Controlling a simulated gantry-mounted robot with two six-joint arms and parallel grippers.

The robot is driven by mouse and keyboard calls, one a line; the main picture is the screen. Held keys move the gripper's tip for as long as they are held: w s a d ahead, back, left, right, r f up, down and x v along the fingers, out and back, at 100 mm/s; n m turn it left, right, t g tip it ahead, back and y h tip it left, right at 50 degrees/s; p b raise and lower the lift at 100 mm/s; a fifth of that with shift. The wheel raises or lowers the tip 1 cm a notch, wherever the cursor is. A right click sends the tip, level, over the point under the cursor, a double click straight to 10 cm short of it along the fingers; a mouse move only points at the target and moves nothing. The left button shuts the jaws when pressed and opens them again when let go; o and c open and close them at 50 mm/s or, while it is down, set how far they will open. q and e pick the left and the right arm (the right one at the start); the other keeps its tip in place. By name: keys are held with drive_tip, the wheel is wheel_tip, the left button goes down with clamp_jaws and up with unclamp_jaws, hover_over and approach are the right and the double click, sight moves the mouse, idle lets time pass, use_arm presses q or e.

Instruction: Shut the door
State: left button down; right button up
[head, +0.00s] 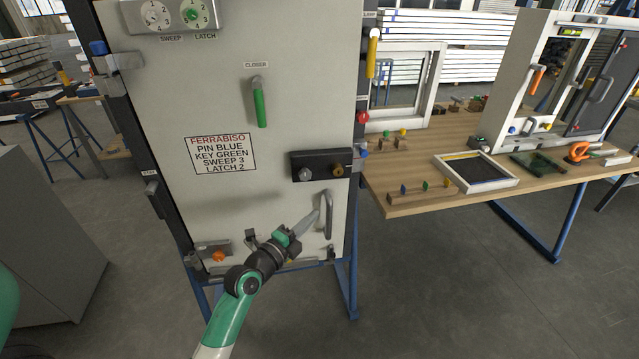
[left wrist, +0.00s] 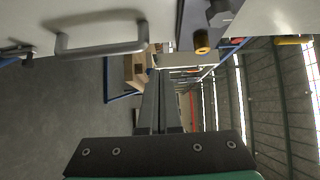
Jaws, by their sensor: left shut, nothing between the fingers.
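The door (head: 230,90) is a pale grey panel with hinges on its left side and a label plate in its middle. I cannot tell how far it stands open. A grey bar handle (head: 327,214) sits low near its right edge and also shows in the left wrist view (left wrist: 100,51). My left gripper (head: 315,215) is shut and empty, its tips close to the handle in the head view. In the left wrist view the shut fingers (left wrist: 158,105) lie apart from the handle, to its right. Any contact with the door is unclear. My right gripper is not in view.
A black lock plate (head: 322,165) with a silver and a brass knob is above the handle. A green-gripped lever (head: 260,105) is higher up. A wooden workbench (head: 420,205) with small parts and frames stands to the right. A grey cabinet (head: 45,240) stands left.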

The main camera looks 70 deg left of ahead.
use_arm(q)
drive_tip(key=b, duration=0.3)
approach(338, 184)
drive_tip(key=w, duration=0.1)
drive_tip(key=w+d, duration=0.1)
drive_tip(key=w, duration=0.1)
drive_tip(key=shift+d, duration=0.2)
drive_tip(key=a, duration=0.1)
drive_tip(key=w+a+b, duration=0.1)
drive_tip(key=a, duration=0.1)
drive_tip(key=shift+w+a, duration=0.25)
drive_tip(key=shift+w, duration=0.1)
drive_tip(key=shift+a+b, duration=0.3)
drive_tip(key=shift+b, duration=0.05)
drive_tip(key=shift+w+a+r, duration=0.1)
drive_tip(key=shift+r, duration=0.05)
